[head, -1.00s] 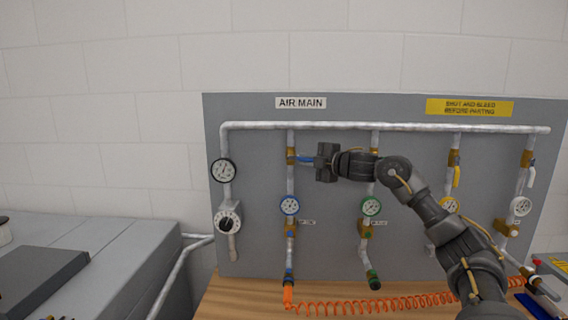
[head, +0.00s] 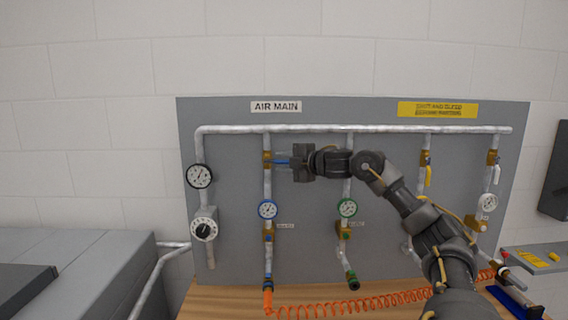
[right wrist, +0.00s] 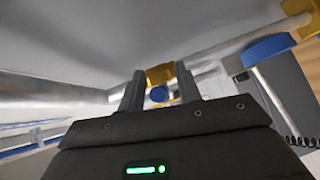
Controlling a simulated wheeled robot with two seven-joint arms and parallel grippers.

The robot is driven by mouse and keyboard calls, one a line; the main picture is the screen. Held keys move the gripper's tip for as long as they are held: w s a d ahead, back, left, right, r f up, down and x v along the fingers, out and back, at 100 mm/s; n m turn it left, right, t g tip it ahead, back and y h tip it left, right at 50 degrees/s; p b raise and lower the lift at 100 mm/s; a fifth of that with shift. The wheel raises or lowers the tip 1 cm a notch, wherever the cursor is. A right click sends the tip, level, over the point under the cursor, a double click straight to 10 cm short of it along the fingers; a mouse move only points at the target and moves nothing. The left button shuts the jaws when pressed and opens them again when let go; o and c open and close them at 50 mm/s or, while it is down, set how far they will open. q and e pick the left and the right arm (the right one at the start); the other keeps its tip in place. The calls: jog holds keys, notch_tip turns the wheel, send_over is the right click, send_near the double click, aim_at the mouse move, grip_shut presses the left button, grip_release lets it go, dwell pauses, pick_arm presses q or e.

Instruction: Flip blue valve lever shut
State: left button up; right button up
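The blue valve lever (head: 283,161) points right from its brass valve (head: 267,159), level and crosswise to the vertical pipe (head: 267,185). My right gripper (head: 294,162) is at the lever's right end, coming from the right. In the right wrist view its two fingers (right wrist: 158,92) stand apart, with the blue lever's end (right wrist: 158,94) between them and a gap visible on each side. The brass valve (right wrist: 160,74) is just beyond the fingers. My left gripper is not in view.
A yellow lever (head: 428,176) and a white lever (head: 496,174) hang down further right. An orange coiled hose (head: 350,304) runs below.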

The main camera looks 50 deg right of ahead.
jog(key=shift+s+f+b, duration=0.1)
jog(key=shift+s+b, duration=0.15)
jog(key=shift+b, duration=0.05)
jog(key=s+r+b, duration=0.2)
jog(key=s+b, duration=0.7)
jog(key=s, duration=0.1)
jog(key=shift+s, duration=0.15)
jog(key=shift+f, duration=0.1)
